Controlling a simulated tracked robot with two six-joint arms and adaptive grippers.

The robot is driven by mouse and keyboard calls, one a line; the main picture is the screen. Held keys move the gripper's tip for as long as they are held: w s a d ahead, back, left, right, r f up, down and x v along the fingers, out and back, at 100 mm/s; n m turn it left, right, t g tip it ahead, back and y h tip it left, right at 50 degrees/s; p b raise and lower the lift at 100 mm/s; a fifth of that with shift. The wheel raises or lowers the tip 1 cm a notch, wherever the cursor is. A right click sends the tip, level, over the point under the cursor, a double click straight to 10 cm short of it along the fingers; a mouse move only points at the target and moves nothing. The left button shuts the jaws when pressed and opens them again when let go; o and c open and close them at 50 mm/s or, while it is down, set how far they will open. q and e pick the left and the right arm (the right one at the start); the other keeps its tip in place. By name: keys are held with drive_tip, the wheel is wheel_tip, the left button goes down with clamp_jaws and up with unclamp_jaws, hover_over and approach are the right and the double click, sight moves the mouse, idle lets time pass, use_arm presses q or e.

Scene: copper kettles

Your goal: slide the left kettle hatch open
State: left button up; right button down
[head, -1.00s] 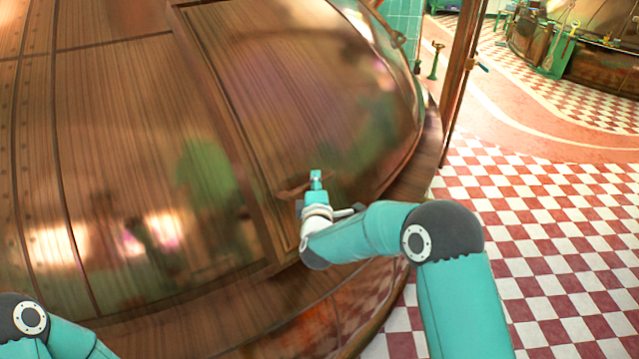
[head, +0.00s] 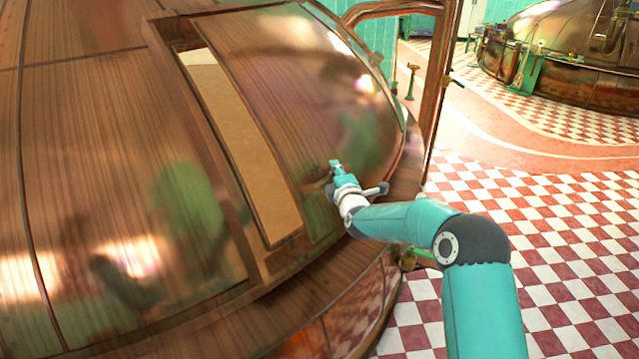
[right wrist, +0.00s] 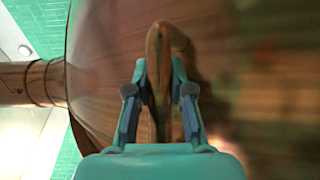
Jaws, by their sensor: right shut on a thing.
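The left kettle (head: 90,140) is a large copper dome that fills the left and middle of the head view. Its hatch (head: 275,75) is a curved copper panel, slid partly to the right. A tall narrow opening (head: 235,145) with a tan inside shows along the hatch's left edge. My right gripper (head: 336,168) is at the lower part of the hatch, shut on the hatch handle (right wrist: 165,50). In the right wrist view the copper-brown handle stands between the two fingers (right wrist: 160,100). My left gripper is not in view.
A copper pipe (head: 437,75) stands upright to the right of the kettle. The red-and-white checkered floor (head: 560,240) at the right is open. Another copper kettle (head: 570,55) stands far back right, with a green stand (head: 527,68) by it.

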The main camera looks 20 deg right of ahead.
drive_tip(key=shift+s+d+f, duration=0.1)
drive_tip(key=shift+s+d, duration=0.15)
drive_tip(key=shift+d, duration=0.35)
drive_tip(key=c, duration=1.4)
unclamp_jaws()
drive_tip(key=shift+c, duration=0.2)
drive_tip(key=o, duration=0.4)
drive_tip(key=shift+s+d, duration=0.1)
drive_tip(key=shift+s, duration=0.2)
drive_tip(key=shift+o, duration=0.2)
drive_tip(key=shift+w+a, duration=0.15)
drive_tip(key=shift+a, duration=0.05)
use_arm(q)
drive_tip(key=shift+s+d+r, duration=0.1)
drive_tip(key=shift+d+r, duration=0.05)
use_arm(e)
drive_tip(key=s+a, duration=0.2)
drive_tip(key=s, duration=0.9)
drive_tip(key=shift+s+a+r, duration=0.15)
drive_tip(key=shift+s+r, duration=0.2)
drive_tip(key=shift+r, duration=0.1)
